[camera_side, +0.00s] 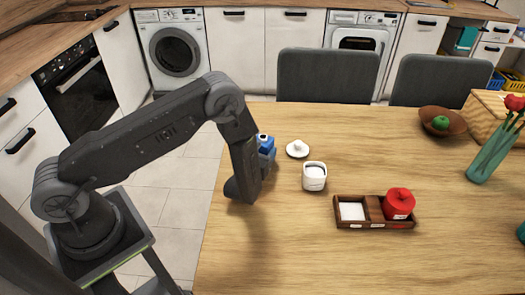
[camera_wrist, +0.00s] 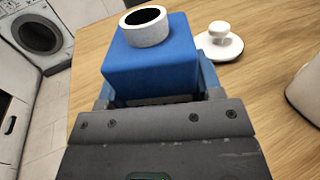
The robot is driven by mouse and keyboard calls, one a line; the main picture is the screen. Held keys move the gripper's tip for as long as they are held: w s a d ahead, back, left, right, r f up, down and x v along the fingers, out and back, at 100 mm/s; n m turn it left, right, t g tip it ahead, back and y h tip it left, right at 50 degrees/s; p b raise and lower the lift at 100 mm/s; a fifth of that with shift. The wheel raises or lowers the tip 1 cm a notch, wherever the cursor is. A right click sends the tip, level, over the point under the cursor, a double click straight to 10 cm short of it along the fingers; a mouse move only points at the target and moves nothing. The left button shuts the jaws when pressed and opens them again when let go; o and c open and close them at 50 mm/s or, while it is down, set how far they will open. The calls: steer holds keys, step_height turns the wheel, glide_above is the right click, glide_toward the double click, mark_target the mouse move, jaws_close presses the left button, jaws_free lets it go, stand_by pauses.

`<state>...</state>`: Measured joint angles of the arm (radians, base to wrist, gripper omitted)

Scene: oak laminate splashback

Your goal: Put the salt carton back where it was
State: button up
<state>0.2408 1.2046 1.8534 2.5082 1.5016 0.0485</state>
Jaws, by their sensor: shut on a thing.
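The salt carton is blue with a white round spout on top; it shows in the wrist view (camera_wrist: 150,62) and, partly hidden, in the side view (camera_side: 266,141). My gripper (camera_side: 262,160) is shut on the carton at the left part of the table. The carton's lower part is hidden by my gripper, so I cannot tell whether it touches the table. A white jar (camera_side: 314,183) stands uncovered to its right, with pale contents showing. The jar's white knobbed lid (camera_side: 298,149) lies on the table behind the jar; it also shows in the wrist view (camera_wrist: 219,42).
A dark wooden tray (camera_side: 374,225) sits right of the jar. Its left compartment shows a white surface; a red lidded pot (camera_side: 398,205) stands in the right one. A brown bowl (camera_side: 443,122) with a green fruit and a flower vase (camera_side: 492,155) stand far right. The front table is clear.

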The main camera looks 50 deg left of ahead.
steer(key=shift+f, duration=0.1)
steer(key=o, duration=1.2)
steer(key=shift+c, duration=0.2)
